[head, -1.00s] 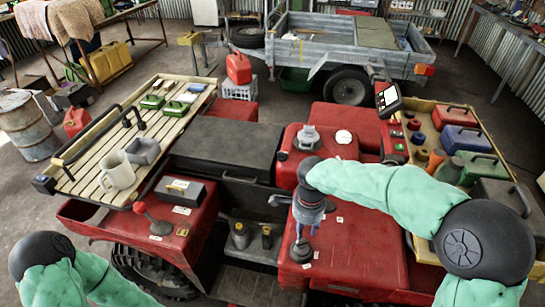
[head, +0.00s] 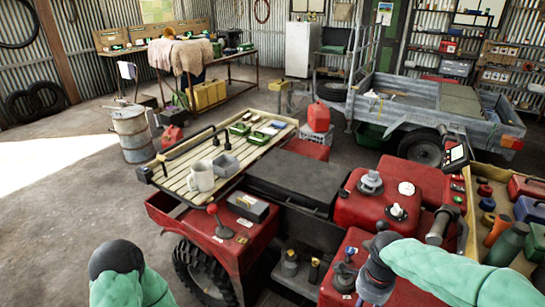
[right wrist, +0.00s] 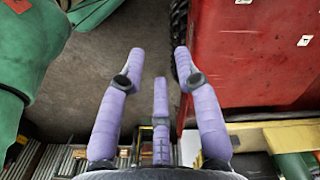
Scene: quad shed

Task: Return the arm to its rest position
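My right arm, in a green sleeve, comes in from the right in the head view, with its gripper (head: 368,298) pointing down at the lower edge beside the red quad bike (head: 345,208). In the right wrist view the three purple fingers of my right gripper (right wrist: 158,66) are spread with nothing between them. Concrete floor and the quad's red bodywork (right wrist: 262,55) lie beyond them. Of my left arm only a green sleeve and a dark rounded joint show at the lower left of the head view. My left gripper is out of view.
A slatted rack (head: 180,172) holds a white mug (head: 202,178) and green boxes. A crate (head: 480,200) of bottles and cans stands near my right forearm. A trailer (head: 412,118) stands behind the quad. Open floor (head: 70,215) lies at left.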

